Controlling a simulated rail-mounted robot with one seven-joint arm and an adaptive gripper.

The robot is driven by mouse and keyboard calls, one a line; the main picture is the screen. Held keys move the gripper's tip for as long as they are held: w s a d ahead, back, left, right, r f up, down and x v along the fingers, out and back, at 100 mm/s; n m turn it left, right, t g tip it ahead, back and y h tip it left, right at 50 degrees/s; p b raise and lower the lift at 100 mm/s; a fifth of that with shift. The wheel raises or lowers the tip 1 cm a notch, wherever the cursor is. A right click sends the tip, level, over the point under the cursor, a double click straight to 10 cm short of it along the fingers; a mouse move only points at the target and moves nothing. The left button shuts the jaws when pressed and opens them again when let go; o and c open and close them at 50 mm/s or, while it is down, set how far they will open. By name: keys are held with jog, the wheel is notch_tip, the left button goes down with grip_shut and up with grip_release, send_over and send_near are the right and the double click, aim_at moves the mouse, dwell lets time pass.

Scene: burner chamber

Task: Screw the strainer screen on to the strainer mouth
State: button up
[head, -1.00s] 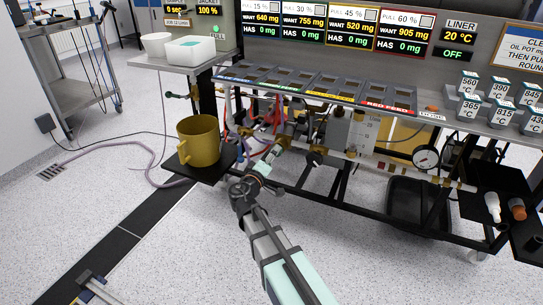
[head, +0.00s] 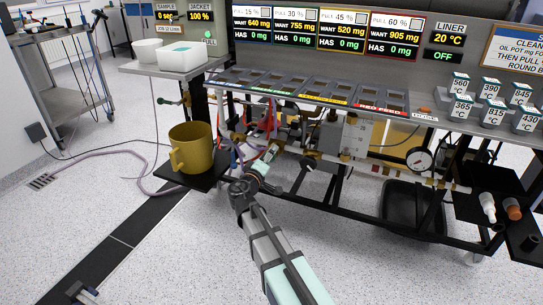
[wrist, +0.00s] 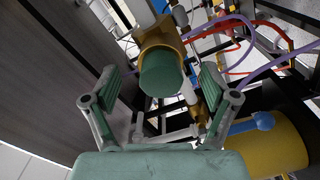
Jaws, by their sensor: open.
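A brass cylinder (wrist: 160,38) with a dark green round end (wrist: 160,75) faces the camera in the wrist view. It looks like the strainer mouth; I cannot tell whether the green disc is the screen or a part of the fitting. My gripper (wrist: 161,92) is open, with one finger on each side of the green end. I cannot tell whether the fingers touch it. In the head view my gripper (head: 270,156) is under the front of the bench, by the pipework, and small. No separate strainer screen can be made out.
A yellow mug (head: 192,150) stands on a black shelf (head: 200,181) left of my gripper. Purple and red hoses (wrist: 238,48) run close by at the right of the wrist view. Brass pipes and a gauge (head: 419,160) line the bench underside.

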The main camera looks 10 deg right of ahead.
grip_shut()
jog(key=shift+f+m+b, duration=0.2)
jog(key=shift+m+b, duration=0.2)
jog(key=shift+b, duration=0.75)
jog(key=m+b, duration=0.4)
jog(key=b, duration=0.4)
jog(key=shift+r+m, duration=0.2)
jog(key=shift+m, duration=1)
jog(key=shift+o, duration=0.2)
grip_release()
jog(key=shift+s, duration=0.1)
